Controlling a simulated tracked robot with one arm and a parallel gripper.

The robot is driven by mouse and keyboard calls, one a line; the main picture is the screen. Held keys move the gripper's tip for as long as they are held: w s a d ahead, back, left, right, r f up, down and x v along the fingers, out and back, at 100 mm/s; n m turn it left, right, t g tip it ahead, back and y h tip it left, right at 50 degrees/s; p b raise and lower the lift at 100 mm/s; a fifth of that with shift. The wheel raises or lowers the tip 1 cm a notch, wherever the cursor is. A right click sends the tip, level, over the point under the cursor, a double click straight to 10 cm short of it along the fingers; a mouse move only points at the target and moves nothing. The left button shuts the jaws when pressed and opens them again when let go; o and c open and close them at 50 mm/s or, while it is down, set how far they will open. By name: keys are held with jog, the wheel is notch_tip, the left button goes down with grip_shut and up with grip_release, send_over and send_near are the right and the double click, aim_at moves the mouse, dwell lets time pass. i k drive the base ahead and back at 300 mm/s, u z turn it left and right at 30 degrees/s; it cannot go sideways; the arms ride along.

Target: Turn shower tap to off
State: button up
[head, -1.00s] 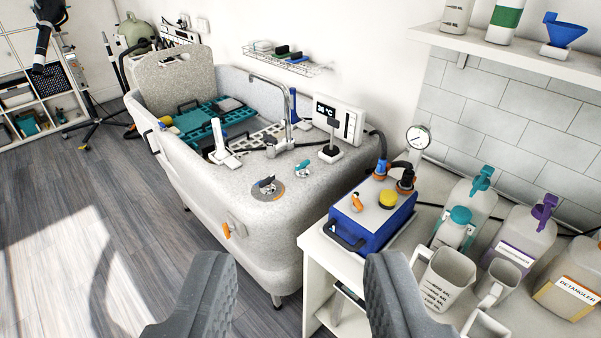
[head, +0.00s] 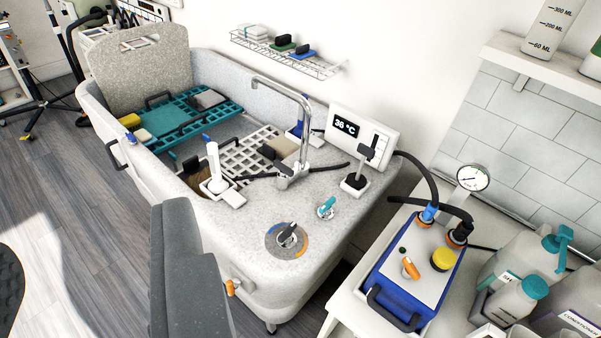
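Several controls sit on the speckled grey tub's front deck, and I cannot tell for sure which is the shower tap. A dark-levered dial (head: 287,238) has a blue and orange ring. A small teal-handled tap (head: 326,208) stands just behind it to the right. A chrome spout (head: 305,130) rises farther back. A black-topped lever (head: 360,172) stands by the display. My gripper (head: 100,275) is open and empty at lower left. Its right finger stands in front of the tub's near side; its left finger is mostly cut off by the picture's edge. It touches none of the controls.
A white display (head: 361,133) reads 36 °C on the wall side. A blue box (head: 413,265) with hoses stands on the white counter at right. An orange handle (head: 233,286) sticks out of the tub's front. A wire shelf (head: 285,55) hangs above the tub.

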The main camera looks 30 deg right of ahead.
aim_at(326, 209)
jog(key=z, duration=0.3)
jog(key=i, duration=1)
jog(key=z, duration=0.6)
